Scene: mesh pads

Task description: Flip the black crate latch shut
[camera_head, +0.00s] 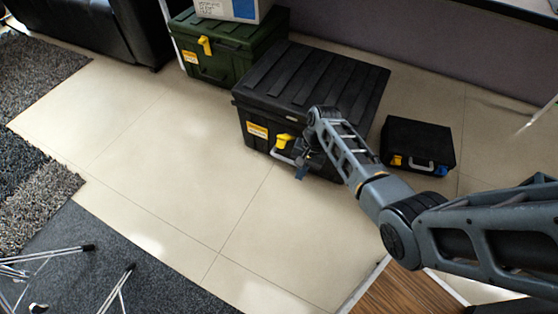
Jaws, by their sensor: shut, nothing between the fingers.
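The large black crate (313,85) stands on the tiled floor in the head view, with its ribbed lid down. A yellow latch (284,141) sits on its front face, to the right of a yellow label. A pale handle (283,156) shows just below the latch. My gripper (302,173) is at the crate's front, low and a little right of the latch, and is shut with nothing in it. My wrist hides part of the crate's front right side. I cannot tell whether the gripper touches the crate.
A green crate (222,50) with a yellow latch stands behind on the left, a box (232,8) on top. A small black case (417,145) lies to the right. Metal chair legs (118,288) are at lower left. The tiled floor (150,150) in front is clear.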

